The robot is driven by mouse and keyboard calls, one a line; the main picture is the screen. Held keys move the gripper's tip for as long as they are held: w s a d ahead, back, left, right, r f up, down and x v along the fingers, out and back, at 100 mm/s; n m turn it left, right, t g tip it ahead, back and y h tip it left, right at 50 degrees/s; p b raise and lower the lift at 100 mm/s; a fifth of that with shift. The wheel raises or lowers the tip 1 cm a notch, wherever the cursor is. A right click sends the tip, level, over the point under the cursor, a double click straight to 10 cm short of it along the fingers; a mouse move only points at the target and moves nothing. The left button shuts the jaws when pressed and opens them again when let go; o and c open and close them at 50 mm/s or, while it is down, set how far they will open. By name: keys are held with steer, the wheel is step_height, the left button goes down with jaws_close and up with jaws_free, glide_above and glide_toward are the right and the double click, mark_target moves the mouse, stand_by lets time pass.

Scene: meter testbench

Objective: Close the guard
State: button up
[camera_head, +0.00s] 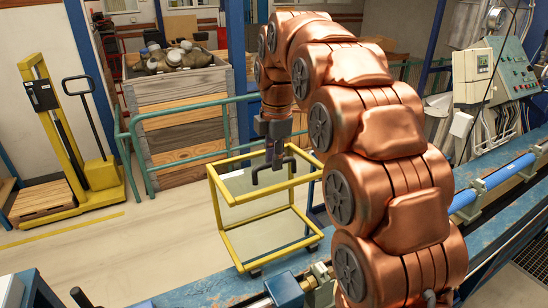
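The guard (220,213) is a yellow box-shaped frame with clear panels, left of my copper arm. It stands upright at the far edge of the blue bench, and its lower corner is close to the bench rail. My gripper (272,172) hangs down at the guard's top, near the upper yellow bars. Its dark fingers look spread apart with nothing seen between them. I cannot tell whether a finger touches the bar. My arm hides part of the guard's right side.
The blue bench (490,229) runs diagonally across the front, with a blue pipe (505,172) clamped on it at right. Behind the guard are a green railing (190,160) and a wooden crate (180,118). A yellow lift truck (98,172) stands at left. Floor left of the guard is clear.

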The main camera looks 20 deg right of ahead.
jaws_close()
stand_by(0.4)
